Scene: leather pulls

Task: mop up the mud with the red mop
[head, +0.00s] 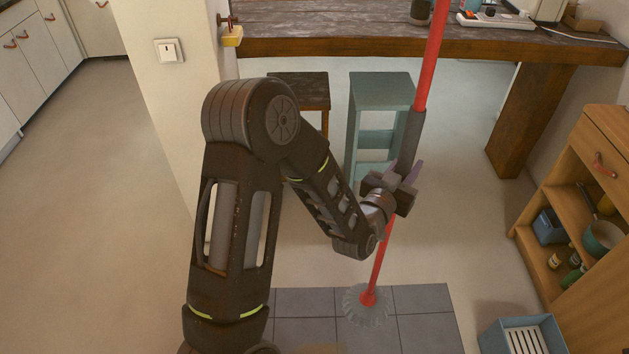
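The red mop (428,60) stands tilted, its long red handle running from the top edge down to a round, greyish fringed head (366,305). The head is over the grey tiled patch of floor (425,300) and seems to touch it. My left gripper (405,182) is shut on the handle, just below its dark grey sleeve. The handle is partly hidden by the gripper there. I cannot clearly make out mud; part of the tiles is hidden by my arm and the bottom edge. My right gripper is not in view.
A wooden shelf unit (590,180) and a blue slatted crate (522,336) stand at the right. A wall pillar (165,110) is at left. Open floor lies around the tiles.

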